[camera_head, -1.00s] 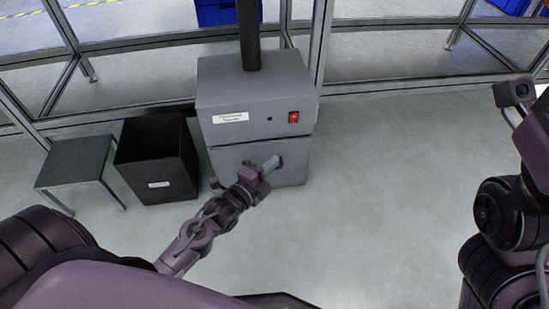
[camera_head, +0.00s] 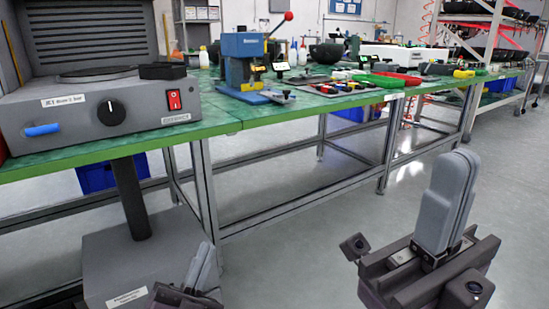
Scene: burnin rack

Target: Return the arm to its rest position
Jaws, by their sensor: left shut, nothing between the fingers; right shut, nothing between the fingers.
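My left gripper (camera_head: 201,268) is at the bottom of the view, left of centre, in front of the grey floor cabinet (camera_head: 165,250). Its fingers are together and hold nothing. My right gripper (camera_head: 452,205) is large and close at the lower right, fingers pointing up and pressed together with nothing between them. It is over open floor, apart from the bench. Most of both arms is out of view.
A green-topped bench (camera_head: 222,122) runs across, with a grey machine (camera_head: 100,112) at left, a blue press (camera_head: 243,65) and red and green trays (camera_head: 390,80). A shelf rack (camera_head: 490,45) stands at right. The floor (camera_head: 310,240) between the grippers is clear.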

